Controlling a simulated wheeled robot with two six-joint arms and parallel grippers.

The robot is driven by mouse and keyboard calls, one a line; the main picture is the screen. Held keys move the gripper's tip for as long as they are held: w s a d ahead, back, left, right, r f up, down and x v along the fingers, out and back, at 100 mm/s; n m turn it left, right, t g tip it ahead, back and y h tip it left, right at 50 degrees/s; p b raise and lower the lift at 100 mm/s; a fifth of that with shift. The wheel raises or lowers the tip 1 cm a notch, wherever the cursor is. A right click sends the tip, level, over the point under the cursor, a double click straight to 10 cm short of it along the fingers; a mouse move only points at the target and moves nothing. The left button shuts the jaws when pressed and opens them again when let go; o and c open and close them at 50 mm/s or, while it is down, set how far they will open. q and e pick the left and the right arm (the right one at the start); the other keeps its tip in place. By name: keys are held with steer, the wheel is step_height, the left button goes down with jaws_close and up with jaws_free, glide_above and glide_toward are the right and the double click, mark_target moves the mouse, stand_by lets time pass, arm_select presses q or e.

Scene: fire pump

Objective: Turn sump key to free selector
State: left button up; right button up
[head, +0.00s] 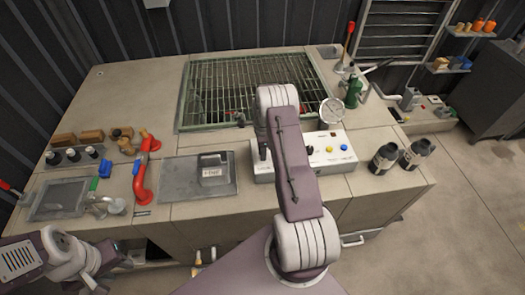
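A white control panel (334,148) with coloured buttons sits on the bench, partly covered by my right arm. I cannot make out which part is the sump key or the selector. A green-framed grate (215,85) covers the sump opening at the back, with a small red part (240,119) near its front edge. My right arm reaches over the panel and its gripper is mostly hidden behind the arm links. My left gripper (92,282) is low at the left, in front of the bench, and its fingers are not clear.
A red pipe (141,175) and a metal plate with a labelled handle (210,174) are on the left half of the bench. A round gauge (332,110) stands behind the panel. Two dark canisters (384,158) (417,153) stand at the right. The bench's front left corner holds a basin (60,198).

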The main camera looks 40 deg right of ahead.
jaws_close()
steer(key=shift+n, duration=0.3)
steer(key=n+b, duration=0.2)
steer(key=shift+f+n, duration=0.1)
steer(key=shift+n, duration=0.2)
steer(key=n+b, duration=0.1)
steer(key=n, duration=0.2)
steer(key=shift+n, duration=0.3)
steer(key=n+b, duration=0.1)
steer(key=n, duration=0.4)
steer(key=shift+n, duration=0.3)
steer(key=n+b, duration=0.1)
steer(key=n, duration=0.4)
steer(key=shift+n, duration=0.4)
steer(key=shift+o, duration=1.2)
jaws_free()
